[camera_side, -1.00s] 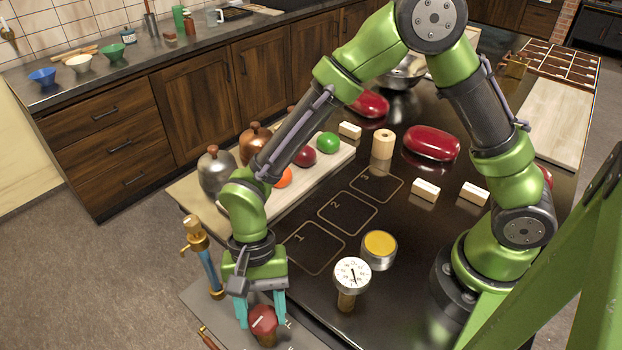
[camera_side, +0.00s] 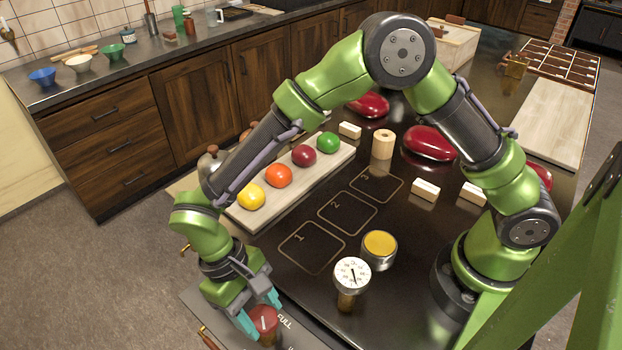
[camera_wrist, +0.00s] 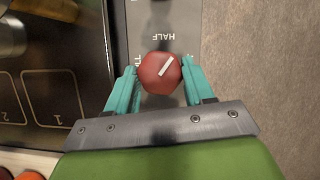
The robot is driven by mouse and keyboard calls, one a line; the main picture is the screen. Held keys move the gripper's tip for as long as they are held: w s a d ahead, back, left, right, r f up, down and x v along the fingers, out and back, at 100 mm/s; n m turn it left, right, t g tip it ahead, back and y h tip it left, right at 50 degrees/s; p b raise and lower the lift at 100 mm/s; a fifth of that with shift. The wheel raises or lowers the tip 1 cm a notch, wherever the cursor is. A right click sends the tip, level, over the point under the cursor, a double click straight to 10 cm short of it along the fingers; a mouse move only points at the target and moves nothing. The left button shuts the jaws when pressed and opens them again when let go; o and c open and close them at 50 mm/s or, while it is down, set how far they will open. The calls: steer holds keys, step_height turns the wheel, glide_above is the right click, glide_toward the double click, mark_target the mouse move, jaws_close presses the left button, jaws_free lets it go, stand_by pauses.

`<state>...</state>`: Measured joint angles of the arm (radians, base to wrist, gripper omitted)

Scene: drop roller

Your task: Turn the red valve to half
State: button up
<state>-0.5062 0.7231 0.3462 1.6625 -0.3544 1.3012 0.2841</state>
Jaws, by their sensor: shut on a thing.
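The red valve (camera_side: 263,319) is a round knob on a grey panel near the front edge of the counter. It also shows in the wrist view (camera_wrist: 155,80), with a white mark slanting up and to the right. A HALF label (camera_wrist: 160,37) reads upside down above the knob. My gripper (camera_side: 261,312) is shut on the valve, one teal finger on each side, as the wrist view (camera_wrist: 160,74) also shows. The FULL label (camera_side: 285,322) is beside the knob in the side view. Other lettering near the fingers is partly hidden.
A white-faced gauge (camera_side: 351,271) on a brass stem and a yellow-topped round tin (camera_side: 379,247) stand to the right. A board (camera_side: 240,217) with coloured balls lies behind. The numbered squares (camera_side: 312,246) are empty.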

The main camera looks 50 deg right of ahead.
steer(key=n+h, duration=0.1)
steer(key=n, duration=0.2)
steer(key=n+t+h, duration=0.1)
steer(key=n, duration=0.3)
steer(key=shift+s+a, duration=0.1)
steer(key=shift+a, duration=0.1)
steer(key=shift+h, duration=0.3)
steer(key=o, duration=1)
steer(key=v, duration=1.7)
steer(key=shift+s, duration=0.2)
steer(key=shift+w, duration=0.1)
